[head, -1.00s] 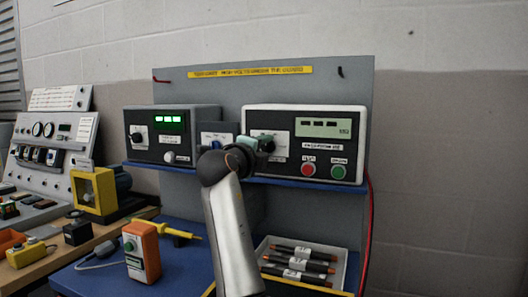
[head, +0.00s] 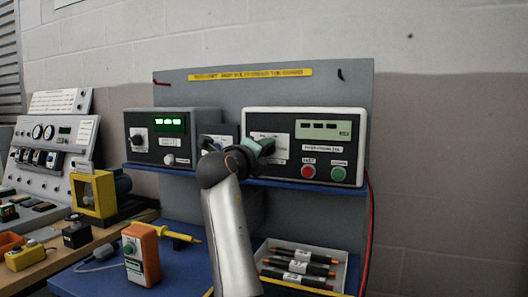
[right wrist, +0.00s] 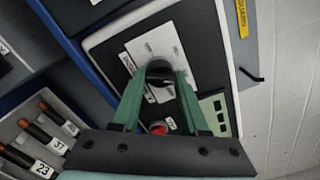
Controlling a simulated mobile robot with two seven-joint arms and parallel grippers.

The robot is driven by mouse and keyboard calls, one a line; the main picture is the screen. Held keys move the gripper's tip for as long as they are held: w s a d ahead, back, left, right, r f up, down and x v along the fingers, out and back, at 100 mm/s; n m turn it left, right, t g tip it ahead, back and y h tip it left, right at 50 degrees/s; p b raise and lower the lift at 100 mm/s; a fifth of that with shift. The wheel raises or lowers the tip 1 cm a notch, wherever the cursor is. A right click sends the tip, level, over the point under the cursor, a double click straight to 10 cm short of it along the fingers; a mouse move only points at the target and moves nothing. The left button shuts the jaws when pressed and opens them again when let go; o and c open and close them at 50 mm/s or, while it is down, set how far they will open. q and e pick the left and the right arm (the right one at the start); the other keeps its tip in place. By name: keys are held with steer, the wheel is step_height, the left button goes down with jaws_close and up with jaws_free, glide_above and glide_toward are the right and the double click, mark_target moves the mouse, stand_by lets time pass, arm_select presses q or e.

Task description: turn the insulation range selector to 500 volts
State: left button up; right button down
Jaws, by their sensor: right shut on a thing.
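My right gripper (right wrist: 162,88) is shut on the knob, one green finger on each side. In the head view my right gripper (head: 262,146) reaches the left part of the tester's face and hides the knob. The selector's markings are too small to read. My left gripper is not in view.
A second unit with a green display (head: 170,122) stands left on the blue shelf (head: 300,185). Below are a white tray (head: 345,270) of marked probes and an orange handheld device (head: 141,254). A red cable (head: 369,220) hangs at the right.

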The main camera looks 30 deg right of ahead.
steer(key=shift+c, duration=2.2)
jaws_free()
steer(key=b+v, duration=0.1)
steer(key=v, duration=1.1)
steer(key=shift+s+a, duration=0.2)
steer(key=shift+a, duration=0.05)
